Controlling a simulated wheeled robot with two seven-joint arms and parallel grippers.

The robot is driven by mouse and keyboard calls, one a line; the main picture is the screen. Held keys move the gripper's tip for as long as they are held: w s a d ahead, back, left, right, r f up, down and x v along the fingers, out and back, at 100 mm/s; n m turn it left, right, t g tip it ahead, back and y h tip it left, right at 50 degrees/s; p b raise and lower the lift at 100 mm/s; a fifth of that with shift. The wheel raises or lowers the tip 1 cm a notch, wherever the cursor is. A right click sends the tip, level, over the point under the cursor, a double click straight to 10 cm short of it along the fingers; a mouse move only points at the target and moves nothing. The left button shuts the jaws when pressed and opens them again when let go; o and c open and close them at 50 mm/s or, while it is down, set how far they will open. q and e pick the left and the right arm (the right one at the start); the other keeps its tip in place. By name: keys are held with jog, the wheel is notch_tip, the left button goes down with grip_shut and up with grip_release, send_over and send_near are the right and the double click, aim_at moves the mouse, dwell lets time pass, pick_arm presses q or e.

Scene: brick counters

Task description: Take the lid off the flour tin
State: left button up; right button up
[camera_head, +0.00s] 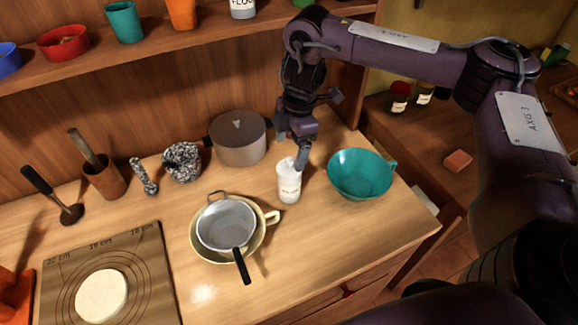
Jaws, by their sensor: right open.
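My right gripper (292,150) is open and points down just above a white container (289,187) on the wooden counter. One finger reaches close to the container's top; I cannot tell whether it touches. The container stands upright with small reddish lettering that I cannot read, and its white top is partly covered by the finger, so I cannot make out a lid. A pale tin (243,9) on the shelf above has lettering that seems to read "FLOUR"; its top is cut off by the picture edge. My left gripper is not in view.
A teal bowl (359,173) stands right of the container, a grey pot (238,137) behind left. A sieve (227,224) rests in a cream bowl (262,235) front left. A stone mortar (182,162) and a dough board (150,270) are farther left. The counter's front right is clear.

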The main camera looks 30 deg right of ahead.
aim_at(289, 159)
notch_tip(289, 159, down, 4)
jog(key=shift+s+a+r, duration=0.1)
jog(key=shift+s+r, duration=0.05)
jog(key=shift+r, duration=0.1)
jog(key=shift+a+f, duration=0.1)
jog(key=shift+f, duration=0.4)
jog(key=c, duration=1)
